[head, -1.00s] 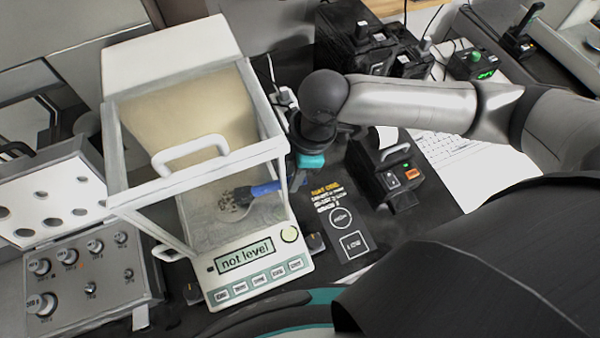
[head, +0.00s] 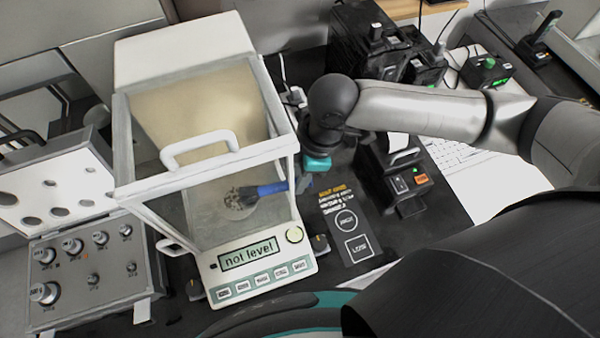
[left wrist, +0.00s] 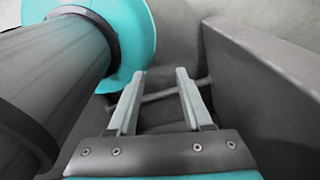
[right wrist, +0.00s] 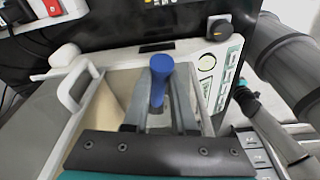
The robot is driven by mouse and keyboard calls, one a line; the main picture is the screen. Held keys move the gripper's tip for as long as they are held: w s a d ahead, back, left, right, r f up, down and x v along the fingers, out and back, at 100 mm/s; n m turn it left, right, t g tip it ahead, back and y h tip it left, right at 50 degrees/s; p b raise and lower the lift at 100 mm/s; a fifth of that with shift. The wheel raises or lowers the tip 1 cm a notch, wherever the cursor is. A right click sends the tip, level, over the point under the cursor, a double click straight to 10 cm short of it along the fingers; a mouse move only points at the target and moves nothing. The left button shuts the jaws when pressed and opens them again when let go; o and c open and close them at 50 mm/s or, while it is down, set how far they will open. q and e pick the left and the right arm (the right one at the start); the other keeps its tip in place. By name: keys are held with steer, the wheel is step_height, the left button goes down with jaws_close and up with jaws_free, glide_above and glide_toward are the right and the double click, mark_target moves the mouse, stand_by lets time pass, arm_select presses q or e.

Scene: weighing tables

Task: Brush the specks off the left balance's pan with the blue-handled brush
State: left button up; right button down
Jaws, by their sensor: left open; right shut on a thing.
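The left balance (head: 190,150) is a white-framed glass case with a top handle; its display reads "not level". Its round pan (head: 236,214) shows through the glass, with dark specks (head: 240,198) on it, partly covered by the bristles. The blue-handled brush (head: 268,188) reaches in through the right side, bristles at the pan. My right gripper (right wrist: 160,112) is shut on the blue handle, which also shows in the right wrist view (right wrist: 159,88); in the head view it is just outside the case's right side. My left gripper (left wrist: 158,88) is open and empty, away from the balance.
An open case of weights (head: 85,260) stands left of the balance. A black printer-like device (head: 395,175) and a keyboard (head: 465,175) are to the right. Black devices (head: 370,50) stand behind.

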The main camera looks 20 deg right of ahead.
steer(key=shift+w+a+p, duration=0.2)
steer(key=shift+a+p, duration=0.2)
steer(key=shift+a, duration=0.45)
steer(key=shift+w+a+p, duration=0.15)
steer(key=shift+a+p, duration=0.25)
steer(key=shift+a, duration=0.6)
steer(key=shift+s+d+p, duration=0.2)
steer(key=shift+d+p, duration=0.25)
steer(key=shift+p, duration=0.1)
steer(key=shift+s+d+p, duration=0.15)
steer(key=shift+d+p, duration=0.6)
steer(key=shift+d, duration=0.7)
steer(key=shift+a, duration=0.1)
